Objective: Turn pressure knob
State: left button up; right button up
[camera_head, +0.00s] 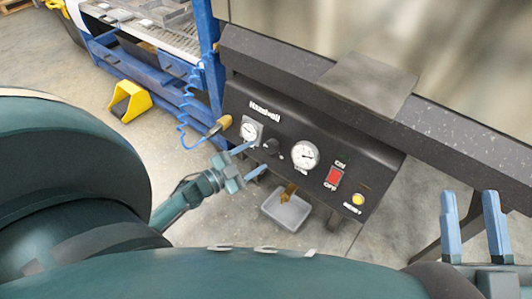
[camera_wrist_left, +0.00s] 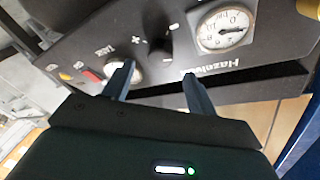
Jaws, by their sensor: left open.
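The black pressure knob (camera_head: 271,146) sits on the dark control panel (camera_head: 318,128) between two round white gauges. In the left wrist view the knob (camera_wrist_left: 155,38) is dark on dark, with plus and minus marks beside it, just beyond the fingers. My left gripper (camera_head: 260,155) is open in front of the knob, its blue fingers apart; it also shows in the left wrist view (camera_wrist_left: 158,70). The gap between the fingers looks empty, and contact with the knob cannot be made out. My right gripper (camera_head: 469,197) is open and empty at the right edge of the head view.
The panel also carries a left gauge (camera_head: 250,131), a right gauge (camera_head: 305,155), a red switch (camera_head: 333,178) and a yellow button (camera_head: 358,199). A grey bin (camera_head: 286,212) stands below. A blue coiled hose (camera_head: 186,105) hangs at the left.

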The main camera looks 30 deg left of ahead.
aim_at(269, 148)
pick_arm(q)
jog(key=b+x, duration=0.1)
jog(key=x, duration=0.4)
jog(key=shift+w, duration=0.1)
pick_arm(e)
notch_tip(269, 148, up, 2)
jog(key=shift+w+d+r+n+t+y, duration=0.1)
jog(key=shift+n+t+y, duration=0.1)
jog(key=shift+n+y, duration=0.25)
jog(key=shift+w+f+n+t+y, duration=0.1)
jog(key=shift+n+t+y, duration=0.1)
jog(key=shift+n+y, duration=0.25)
pick_arm(q)
jog(key=c, duration=1)
pick_arm(e)
jog(key=shift+r, duration=0.1)
